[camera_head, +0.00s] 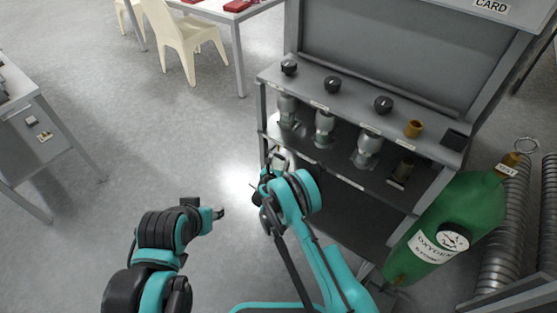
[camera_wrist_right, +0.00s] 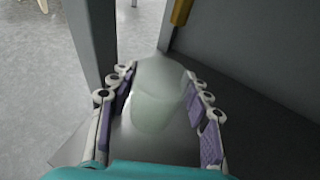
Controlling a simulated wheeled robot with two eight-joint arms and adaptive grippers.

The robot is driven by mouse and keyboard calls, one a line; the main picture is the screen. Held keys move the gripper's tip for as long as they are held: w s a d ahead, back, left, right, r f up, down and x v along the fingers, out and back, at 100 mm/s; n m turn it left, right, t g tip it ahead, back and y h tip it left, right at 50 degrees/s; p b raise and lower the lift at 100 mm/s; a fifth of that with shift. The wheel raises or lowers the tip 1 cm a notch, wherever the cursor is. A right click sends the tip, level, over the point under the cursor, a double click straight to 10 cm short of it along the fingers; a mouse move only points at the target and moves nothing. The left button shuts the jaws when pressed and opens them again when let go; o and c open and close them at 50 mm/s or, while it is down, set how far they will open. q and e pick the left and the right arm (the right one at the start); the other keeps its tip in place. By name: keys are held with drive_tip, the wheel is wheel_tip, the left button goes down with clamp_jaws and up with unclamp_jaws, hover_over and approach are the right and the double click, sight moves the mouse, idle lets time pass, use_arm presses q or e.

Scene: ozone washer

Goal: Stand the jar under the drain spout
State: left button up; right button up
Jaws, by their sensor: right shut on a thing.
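In the right wrist view, a pale, see-through glass jar (camera_wrist_right: 155,98) sits between the two finger pads of my right gripper (camera_wrist_right: 160,98), which is shut on it. In the head view, my right gripper (camera_head: 272,172) is at the left front post of the grey bench, by the lower shelf; a small pale part of the jar (camera_head: 284,158) shows there, mostly hidden by my wrist. A brass piece (camera_wrist_right: 180,12) hangs at the top of the right wrist view, apart from the jar; I cannot tell if it is the drain spout. My left gripper (camera_head: 217,213) is away over the floor, its jaw state unclear.
Black knobs (camera_head: 333,84) line the panel above. A post (camera_wrist_right: 92,42) stands close left of my right gripper. A green oxygen cylinder (camera_head: 450,225) leans at right.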

drive_tip(key=shift+f, duration=0.8)
drive_tip(key=shift+w+a+f, duration=0.1)
drive_tip(key=shift+w+f, duration=0.1)
drive_tip(key=shift+w, duration=0.05)
drive_tip(key=shift+s+r, duration=0.15)
drive_tip(key=shift+r, duration=0.05)
drive_tip(key=shift+f, duration=0.1)
drive_tip(key=o, duration=1)
drive_tip(key=shift+f, duration=0.15)
